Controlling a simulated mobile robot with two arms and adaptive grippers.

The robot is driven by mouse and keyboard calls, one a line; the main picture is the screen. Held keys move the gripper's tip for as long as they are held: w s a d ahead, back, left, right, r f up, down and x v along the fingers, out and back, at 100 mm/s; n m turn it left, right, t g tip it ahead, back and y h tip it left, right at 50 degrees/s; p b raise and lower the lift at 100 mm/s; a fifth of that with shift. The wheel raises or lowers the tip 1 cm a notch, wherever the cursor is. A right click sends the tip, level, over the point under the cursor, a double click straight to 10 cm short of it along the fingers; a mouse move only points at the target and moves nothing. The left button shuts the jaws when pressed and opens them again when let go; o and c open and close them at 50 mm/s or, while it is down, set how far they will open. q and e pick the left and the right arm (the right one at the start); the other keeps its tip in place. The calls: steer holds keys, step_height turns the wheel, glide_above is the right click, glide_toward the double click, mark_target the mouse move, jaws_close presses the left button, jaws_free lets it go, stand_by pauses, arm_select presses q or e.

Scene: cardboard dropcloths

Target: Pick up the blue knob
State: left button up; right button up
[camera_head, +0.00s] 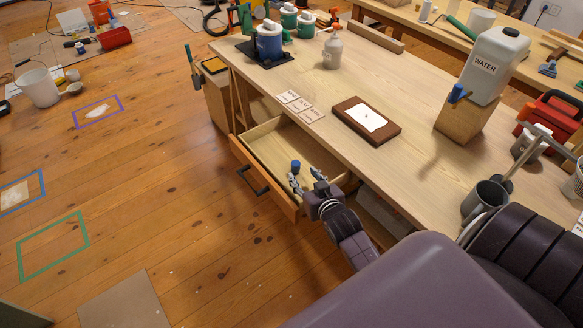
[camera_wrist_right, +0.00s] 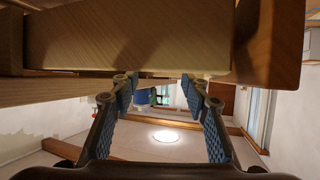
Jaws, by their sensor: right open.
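A small blue knob (camera_head: 295,165) shows in the head view at the right end of the open wooden drawer (camera_head: 262,146). It stands close to the fingertips of my right gripper (camera_head: 307,177), which is open at the drawer's front right. I cannot tell whether a finger touches the knob; the lower part of the knob is hidden. In the right wrist view my right gripper's fingers (camera_wrist_right: 165,90) are spread with nothing clearly held. A blue shape (camera_wrist_right: 124,97) shows beside the left finger there; I cannot tell whether it is the knob. My left gripper is not in view.
The workbench (camera_head: 355,82) stands above the drawer. It carries a brown board (camera_head: 352,133), a blue pot (camera_head: 269,42) and labelled cards (camera_head: 300,105).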

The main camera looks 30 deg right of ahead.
mark_target(297, 167)
steer(key=shift+x, duration=3.7)
steer(key=shift+r, duration=0.1)
steer(key=shift+c, duration=0.6)
steer(key=c, duration=0.9)
